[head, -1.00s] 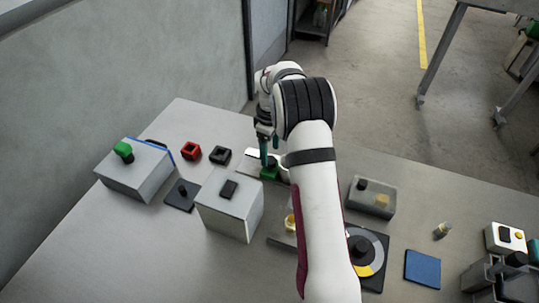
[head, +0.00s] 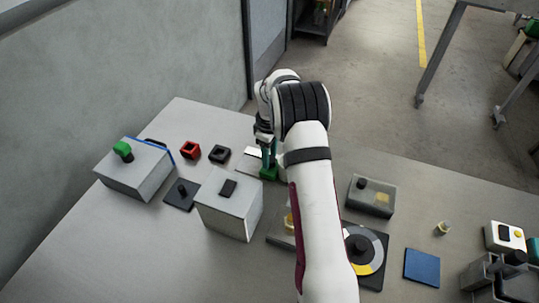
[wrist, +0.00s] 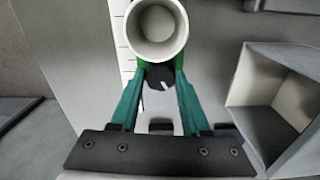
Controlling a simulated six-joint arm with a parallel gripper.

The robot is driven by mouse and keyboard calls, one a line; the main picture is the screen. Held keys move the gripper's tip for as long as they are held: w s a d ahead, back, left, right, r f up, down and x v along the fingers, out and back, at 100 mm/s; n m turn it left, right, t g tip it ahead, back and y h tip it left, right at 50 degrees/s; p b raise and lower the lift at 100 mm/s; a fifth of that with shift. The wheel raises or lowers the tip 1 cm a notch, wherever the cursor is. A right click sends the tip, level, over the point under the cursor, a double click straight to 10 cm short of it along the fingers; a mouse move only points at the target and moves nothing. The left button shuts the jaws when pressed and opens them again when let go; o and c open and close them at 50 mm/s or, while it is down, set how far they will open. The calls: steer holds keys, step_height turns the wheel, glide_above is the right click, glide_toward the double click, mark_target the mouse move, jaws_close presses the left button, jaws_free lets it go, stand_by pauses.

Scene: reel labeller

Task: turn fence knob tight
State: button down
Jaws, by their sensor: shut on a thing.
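The fence knob (wrist: 160,78) is small and black with a white pointer line, seen in the wrist view. My gripper (wrist: 159,72) has its teal fingers closed in on both sides of it. The green fence (wrist: 180,58) shows around the knob and is partly hidden by a pale round tube or cup. In the head view my gripper (head: 268,165) points down at the green fence (head: 268,174); the knob itself is hidden there.
A pale scale strip (wrist: 122,40) runs beside the fence. An open grey box (wrist: 270,100) stands close on the right in the wrist view.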

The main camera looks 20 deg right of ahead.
steer(key=m, duration=0.3)
steer(key=shift+m, duration=2.2)
steer(key=shift+c, duration=1.9)
jaws_free()
step_height(320, 180, up, 16)
steer(key=shift+f, duration=0.1)
